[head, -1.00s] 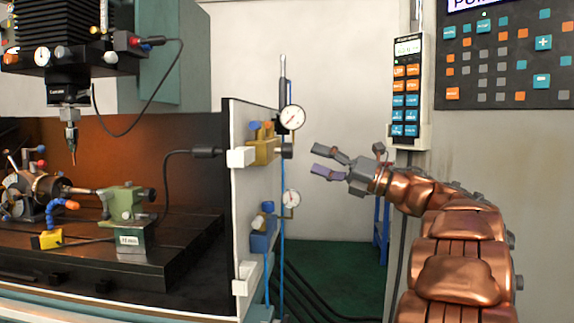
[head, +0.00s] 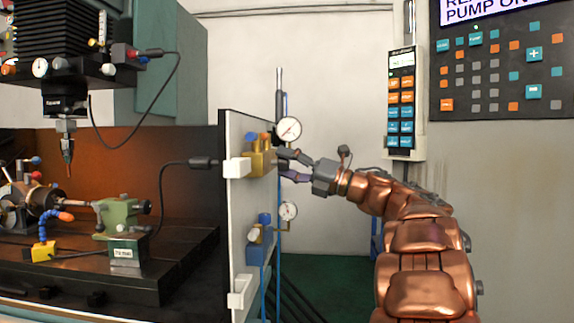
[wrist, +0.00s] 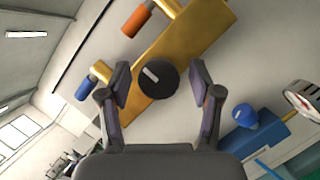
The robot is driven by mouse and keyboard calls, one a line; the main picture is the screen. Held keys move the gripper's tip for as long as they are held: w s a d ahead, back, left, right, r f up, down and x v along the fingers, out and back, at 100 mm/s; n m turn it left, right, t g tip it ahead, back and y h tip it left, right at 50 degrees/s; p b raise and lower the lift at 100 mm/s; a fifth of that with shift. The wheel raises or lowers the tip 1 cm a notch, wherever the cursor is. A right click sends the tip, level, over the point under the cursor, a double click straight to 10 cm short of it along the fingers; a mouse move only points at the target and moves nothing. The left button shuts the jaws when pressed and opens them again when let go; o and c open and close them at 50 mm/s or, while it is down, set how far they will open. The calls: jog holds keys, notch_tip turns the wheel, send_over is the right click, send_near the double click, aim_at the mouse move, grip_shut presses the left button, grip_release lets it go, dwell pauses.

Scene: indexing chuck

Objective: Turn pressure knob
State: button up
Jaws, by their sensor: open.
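The pressure knob is a round black knob with a white mark (wrist: 157,79), on a brass valve block (wrist: 205,38) fixed to the white panel. In the wrist view the knob lies between the two fingers of my gripper (wrist: 162,95), with a gap on each side. My gripper is open and holds nothing. In the head view my gripper (head: 286,166) is at the right side of the brass block (head: 259,160), and its fingertips hide most of the knob.
A pressure gauge (head: 288,130) sits just above my fingers, and a second gauge (head: 288,211) below. A blue valve block (head: 257,245) is lower on the panel (head: 236,205). A hand controller (head: 401,100) hangs on the wall at right. Free space lies right of the panel.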

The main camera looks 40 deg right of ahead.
jog(key=shift+c, duration=0.3)
jog(key=c, duration=1.1)
jog(key=shift+r+p, duration=0.15)
jog(key=shift+p, duration=0.25)
jog(key=shift+r+m+p, duration=0.1)
jog(key=shift+m+p, duration=0.3)
jog(key=shift+m, duration=0.1)
jog(key=m+h+p, duration=0.1)
jog(key=m+p, duration=0.2)
jog(key=p, duration=0.1)
jog(key=shift+r+h, duration=0.2)
jog(key=shift+h, duration=0.2)
jog(key=m+h+p, duration=0.1)
jog(key=m+p, duration=0.2)
jog(key=p, duration=0.2)
jog(key=shift+m+g, duration=0.3)
jog(key=shift+g, duration=0.1)
jog(key=shift+f+m+h+p, duration=0.3)
jog(key=shift+m+p, duration=0.2)
jog(key=shift+p, duration=0.35)
jog(key=shift+f, duration=0.1)
